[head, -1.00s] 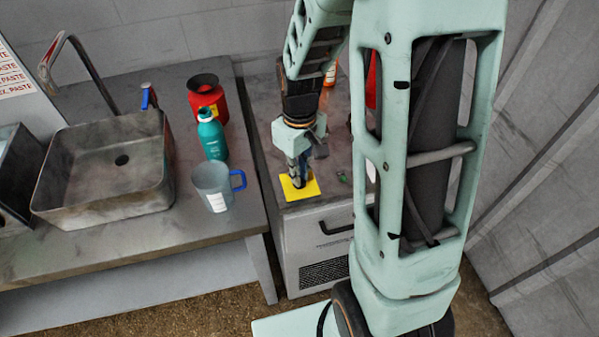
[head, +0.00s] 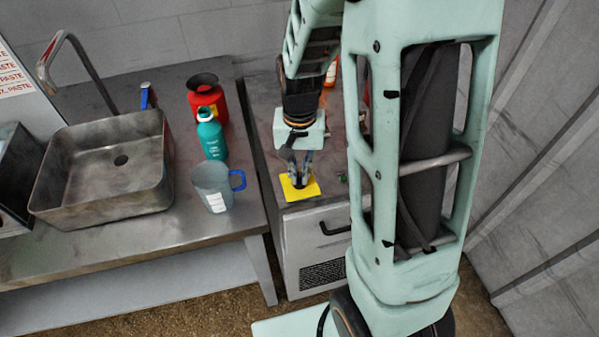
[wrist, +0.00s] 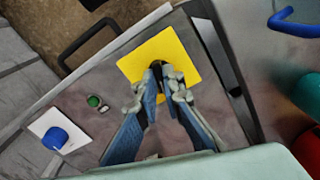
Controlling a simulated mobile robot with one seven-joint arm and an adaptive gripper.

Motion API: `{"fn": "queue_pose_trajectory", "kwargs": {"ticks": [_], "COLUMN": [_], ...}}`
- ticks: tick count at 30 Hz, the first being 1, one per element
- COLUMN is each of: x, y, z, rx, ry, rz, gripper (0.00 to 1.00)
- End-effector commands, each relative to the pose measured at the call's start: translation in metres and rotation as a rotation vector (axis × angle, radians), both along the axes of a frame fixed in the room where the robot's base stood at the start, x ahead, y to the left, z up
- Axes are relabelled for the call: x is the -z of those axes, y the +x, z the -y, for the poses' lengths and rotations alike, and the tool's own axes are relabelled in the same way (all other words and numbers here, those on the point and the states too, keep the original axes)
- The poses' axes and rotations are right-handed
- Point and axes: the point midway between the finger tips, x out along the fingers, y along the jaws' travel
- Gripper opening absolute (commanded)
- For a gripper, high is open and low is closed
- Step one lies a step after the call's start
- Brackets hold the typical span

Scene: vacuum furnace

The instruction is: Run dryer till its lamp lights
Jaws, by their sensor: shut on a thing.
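The grey cabinet (head: 315,225), which seems to be the dryer, has a yellow plate (head: 312,192) on its top. A small black knob (wrist: 157,65) stands on the plate. My gripper (head: 299,182) points down at the plate, and in the wrist view my gripper (wrist: 161,76) is shut on the black knob, its fingers hiding most of it. A small green round piece (wrist: 94,101), perhaps the lamp, sits on the top beside the plate; it also shows in the head view (head: 341,178). I cannot tell whether it is lit.
A blue knob (wrist: 54,138) on a white plate is farther along the cabinet top. On the bench to the left are a clear jug with blue handle (head: 211,187), a teal bottle (head: 211,137), a red container (head: 207,102) and a metal sink (head: 105,165).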

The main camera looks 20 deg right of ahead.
Motion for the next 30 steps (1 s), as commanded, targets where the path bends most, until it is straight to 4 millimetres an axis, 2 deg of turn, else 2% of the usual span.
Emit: {"fn": "queue_pose_trajectory", "kwargs": {"ticks": [12,29,30], "x": [-0.0011,-0.0010,-0.0010], "y": [0.0010,0.0013,0.0013], "z": [-0.0001,0.0001,0.0001], "rx": [0.199,0.232,0.232], "ry": [0.000,0.000,0.001], "rz": [0.002,0.003,0.003], "gripper": [0.00,0.00,0.10]}}
